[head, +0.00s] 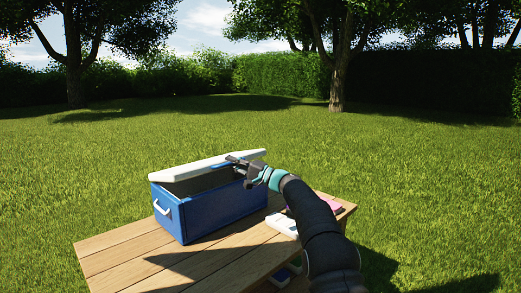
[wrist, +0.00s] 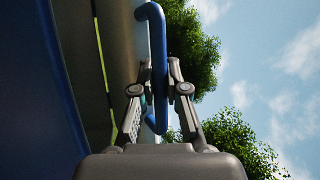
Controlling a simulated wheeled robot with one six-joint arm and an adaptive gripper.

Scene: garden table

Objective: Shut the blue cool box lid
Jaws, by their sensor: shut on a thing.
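The blue cool box (head: 222,212) stands on the wooden table, with a white handle on its near left end. Its white lid (head: 205,164) is tilted a little open, with a dark gap below it. My gripper (head: 240,163) is at the lid's front edge, towards the right. In the wrist view, my gripper (wrist: 157,72) is shut on the blue lid handle (wrist: 160,55), one finger on each side. The lid (wrist: 122,50) also shows there beside the handle, and the blue box wall (wrist: 35,90) fills the left. The box's inside is mostly hidden.
The wooden table (head: 125,262) has bare planks at its front left. A white object (head: 283,224) and a pink object (head: 328,203) lie right of the box, partly behind my arm. Lawn surrounds the table, and trees and hedges stand far back.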

